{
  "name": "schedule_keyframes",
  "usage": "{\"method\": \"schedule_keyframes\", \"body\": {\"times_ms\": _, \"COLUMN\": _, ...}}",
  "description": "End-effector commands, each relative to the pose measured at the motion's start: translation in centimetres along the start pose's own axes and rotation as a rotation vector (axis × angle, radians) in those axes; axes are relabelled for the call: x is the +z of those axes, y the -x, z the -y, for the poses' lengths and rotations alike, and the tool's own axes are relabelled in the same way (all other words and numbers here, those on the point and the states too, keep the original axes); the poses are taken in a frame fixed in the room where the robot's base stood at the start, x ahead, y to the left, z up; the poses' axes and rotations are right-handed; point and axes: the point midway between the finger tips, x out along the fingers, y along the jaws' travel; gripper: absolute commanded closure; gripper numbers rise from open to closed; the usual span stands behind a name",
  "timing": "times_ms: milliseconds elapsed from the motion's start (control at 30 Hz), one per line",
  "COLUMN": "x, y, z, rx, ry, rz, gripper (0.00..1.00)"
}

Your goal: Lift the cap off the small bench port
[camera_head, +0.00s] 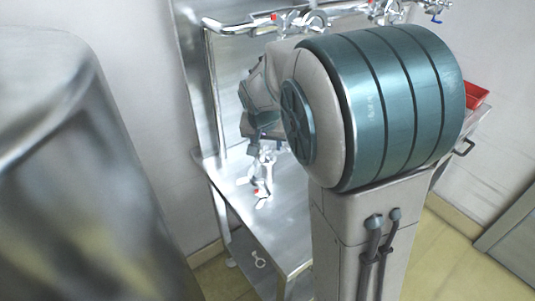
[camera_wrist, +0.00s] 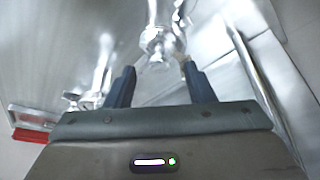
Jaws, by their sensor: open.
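In the wrist view, a shiny metal port fitting (camera_wrist: 160,42) with a rounded end stands just beyond my fingertips, roughly centred between them. I cannot tell its cap from its body or clamp because of the glare. My gripper (camera_wrist: 159,70) is open, with a dark finger on each side and nothing held between them. In the head view, metal fittings with a small wing handle (camera_head: 262,188) stand on the steel bench (camera_head: 236,186). My own arm hides most of the bench and my fingertips there.
A second metal fitting (camera_wrist: 102,65) stands left of my fingers in the wrist view. A red tray (camera_head: 476,95) lies at the bench's right end. Pipes with valves (camera_head: 290,20) run along the back. A large steel vessel (camera_head: 70,190) fills the left.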

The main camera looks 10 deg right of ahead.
Motion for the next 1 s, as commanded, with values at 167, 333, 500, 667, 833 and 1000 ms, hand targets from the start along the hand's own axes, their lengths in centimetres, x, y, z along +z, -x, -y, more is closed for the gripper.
{"method": "schedule_keyframes", "body": {"times_ms": 167, "x": 0.0, "y": -1.8, "z": 0.0, "rx": 0.001, "ry": 0.0, "rz": 0.001, "gripper": 0.52}}
{"method": "schedule_keyframes", "body": {"times_ms": 333, "x": 0.0, "y": -2.1, "z": 0.0, "rx": -0.001, "ry": 0.0, "rz": 0.001, "gripper": 0.52}}
{"method": "schedule_keyframes", "body": {"times_ms": 500, "x": 0.0, "y": -2.1, "z": 0.0, "rx": -0.001, "ry": 0.0, "rz": 0.001, "gripper": 0.68}}
{"method": "schedule_keyframes", "body": {"times_ms": 667, "x": 0.0, "y": -2.1, "z": 0.0, "rx": -0.001, "ry": 0.0, "rz": 0.0, "gripper": 1.0}}
{"method": "schedule_keyframes", "body": {"times_ms": 833, "x": 0.0, "y": -2.0, "z": 0.0, "rx": -0.001, "ry": 0.0, "rz": 0.0, "gripper": 1.0}}
{"method": "schedule_keyframes", "body": {"times_ms": 1000, "x": -0.4, "y": -1.2, "z": 0.1, "rx": -0.004, "ry": 0.0, "rz": -0.003, "gripper": 1.0}}
